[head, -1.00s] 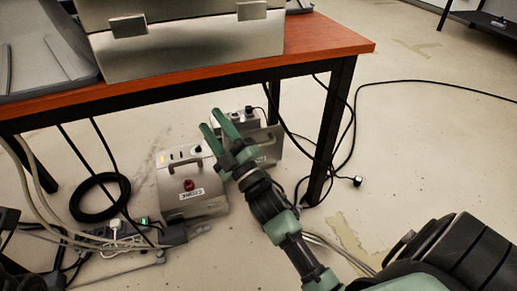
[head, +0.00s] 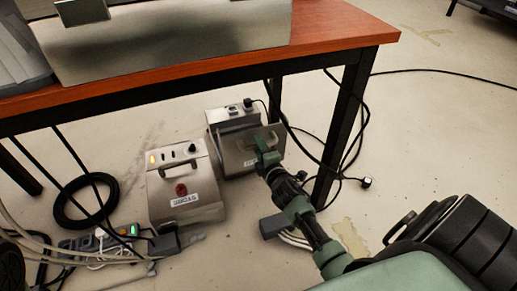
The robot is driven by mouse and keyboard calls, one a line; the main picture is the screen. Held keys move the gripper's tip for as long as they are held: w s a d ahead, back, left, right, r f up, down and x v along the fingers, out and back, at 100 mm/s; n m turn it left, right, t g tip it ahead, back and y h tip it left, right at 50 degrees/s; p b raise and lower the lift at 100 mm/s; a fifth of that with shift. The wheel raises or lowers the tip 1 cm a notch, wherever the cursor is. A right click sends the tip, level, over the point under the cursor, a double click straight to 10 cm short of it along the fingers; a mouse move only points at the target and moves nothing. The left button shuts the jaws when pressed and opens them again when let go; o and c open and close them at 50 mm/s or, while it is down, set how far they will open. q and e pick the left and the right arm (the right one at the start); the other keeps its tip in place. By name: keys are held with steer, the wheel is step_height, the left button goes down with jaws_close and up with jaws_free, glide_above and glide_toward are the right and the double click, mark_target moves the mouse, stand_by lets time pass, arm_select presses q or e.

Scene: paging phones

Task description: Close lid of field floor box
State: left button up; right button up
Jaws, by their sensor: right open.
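Two metal boxes stand on the floor under the table. The front box (head: 185,180) has a sloped face with a handle, a red button and a white label, and a lit orange lamp on top. The rear box (head: 225,118) has switches on top. A metal flap (head: 240,147) with a dark handle and a partly hidden label slants out at its front and looks open. I cannot read which box is the field one. My right gripper (head: 264,146) is open at the flap's right part, covering some of it; contact is unclear. My left gripper is out of view.
Cables hang by that leg. A power strip (head: 100,240) and a coiled black cable (head: 85,202) lie at left.

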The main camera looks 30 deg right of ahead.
steer(key=shift+w+d, duration=0.15)
steer(key=shift+w, duration=0.3)
jaws_close()
steer(key=shift+f, duration=0.1)
stand_by(1.1)
